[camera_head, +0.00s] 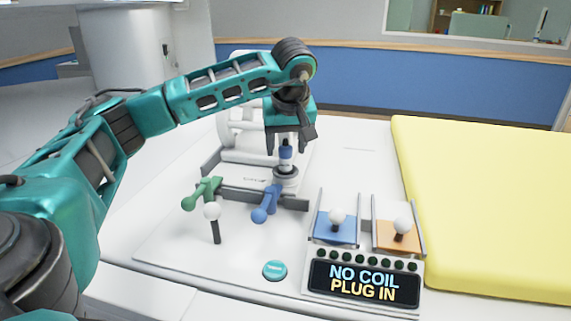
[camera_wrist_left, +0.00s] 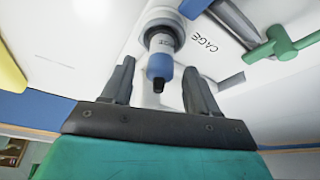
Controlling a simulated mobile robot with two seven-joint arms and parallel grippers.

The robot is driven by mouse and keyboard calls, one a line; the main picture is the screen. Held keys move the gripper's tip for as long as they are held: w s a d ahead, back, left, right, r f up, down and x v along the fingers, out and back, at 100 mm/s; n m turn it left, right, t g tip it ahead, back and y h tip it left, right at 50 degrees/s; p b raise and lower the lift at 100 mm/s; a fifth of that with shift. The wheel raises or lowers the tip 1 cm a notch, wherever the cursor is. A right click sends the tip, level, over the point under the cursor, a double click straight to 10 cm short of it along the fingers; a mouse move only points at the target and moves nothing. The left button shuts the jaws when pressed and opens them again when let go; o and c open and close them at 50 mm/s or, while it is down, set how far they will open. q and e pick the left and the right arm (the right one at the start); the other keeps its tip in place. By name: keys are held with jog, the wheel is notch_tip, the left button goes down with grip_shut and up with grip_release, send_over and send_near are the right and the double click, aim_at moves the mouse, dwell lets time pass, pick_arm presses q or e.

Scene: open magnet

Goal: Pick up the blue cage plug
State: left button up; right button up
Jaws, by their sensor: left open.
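The blue cage plug (camera_head: 286,155) stands upright in a round grey-white socket (camera_head: 286,175) on the white console. It has a blue band and a dark tip. My left gripper (camera_head: 288,146) points down over it, open, with a finger on each side. In the left wrist view the blue plug (camera_wrist_left: 160,66) lies between the two spread fingers of the left gripper (camera_wrist_left: 159,70), with a visible gap on both sides. The word CAGE is printed beside the socket. My right gripper is in neither view.
A green lever (camera_head: 207,190) and a blue lever (camera_head: 265,205) stand in front of the socket. Blue (camera_head: 335,231) and orange (camera_head: 397,238) slots with white knobs are to the right. A display (camera_head: 364,284) reads NO COIL PLUG IN. A yellow pad (camera_head: 490,210) lies at right.

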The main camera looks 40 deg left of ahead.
pick_arm(q)
jog(key=shift+x, duration=1.15)
jog(key=shift+r, duration=0.1)
grip_shut()
